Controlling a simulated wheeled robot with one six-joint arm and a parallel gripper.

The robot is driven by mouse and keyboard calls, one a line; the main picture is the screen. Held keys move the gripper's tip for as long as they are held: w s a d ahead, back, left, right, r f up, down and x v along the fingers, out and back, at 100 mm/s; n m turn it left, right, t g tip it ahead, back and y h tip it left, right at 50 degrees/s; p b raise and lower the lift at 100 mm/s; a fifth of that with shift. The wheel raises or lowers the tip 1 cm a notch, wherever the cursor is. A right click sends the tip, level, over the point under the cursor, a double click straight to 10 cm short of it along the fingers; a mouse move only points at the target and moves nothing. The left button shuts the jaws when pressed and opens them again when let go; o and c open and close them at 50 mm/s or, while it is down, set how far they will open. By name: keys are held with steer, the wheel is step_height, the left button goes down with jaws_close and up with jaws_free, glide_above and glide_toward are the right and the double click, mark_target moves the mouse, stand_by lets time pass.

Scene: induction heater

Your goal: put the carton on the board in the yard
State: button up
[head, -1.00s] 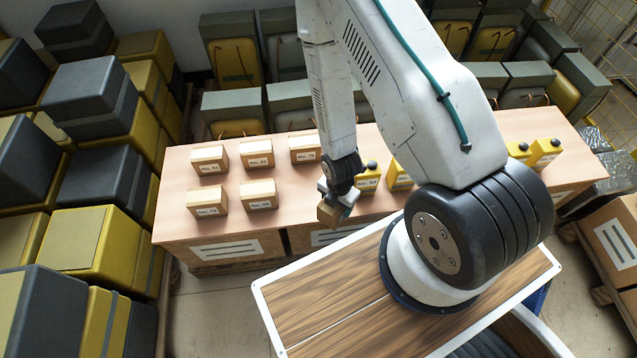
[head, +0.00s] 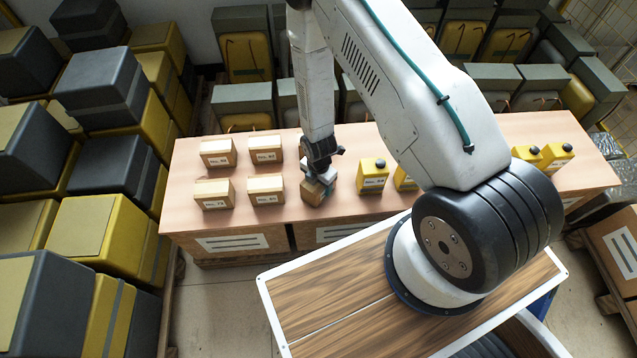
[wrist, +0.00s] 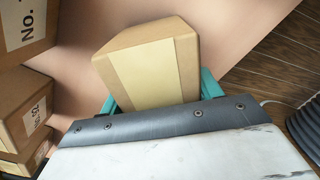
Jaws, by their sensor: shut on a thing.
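A brown carton (head: 312,192) with a pale tape strip is held in my gripper (head: 317,178). In the wrist view the carton (wrist: 155,65) sits between the two teal fingers of my gripper (wrist: 160,92). In the head view it is at the surface of the long pinkish board (head: 345,212), at the right end of the front row of cartons. I cannot tell whether it touches the board. My gripper partly hides it and a carton behind it.
Labelled cartons (head: 266,190) stand on the board's left part. Yellow bottles (head: 372,176) with black caps stand to the right of my gripper. In the wrist view, neighbouring cartons (wrist: 25,110) are close on the left. Stacked yellow and grey cases (head: 105,240) fill the left side.

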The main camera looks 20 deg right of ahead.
steer(key=o, duration=1.2)
steer(key=shift+r, duration=0.1)
step_height(320, 180, up, 12)
steer(key=shift+r, duration=0.1)
step_height(320, 180, up, 28)
steer(key=s+d+m, duration=0.2)
steer(key=m, duration=0.9)
steer(key=s+r+m, duration=0.4)
steer(key=s+r, duration=0.2)
steer(key=s+d+r+m, duration=0.1)
steer(key=s+r+m, duration=0.3)
steer(key=s+r, duration=0.2)
steer(key=s+r+m+t, duration=0.1)
steer(key=s+r+m, duration=0.3)
steer(key=s+r, duration=0.2)
steer(key=shift+s+d, duration=0.2)
steer(key=shift+s, duration=0.35)
steer(key=shift+s+d, duration=0.15)
steer(key=shift+s, duration=0.4)
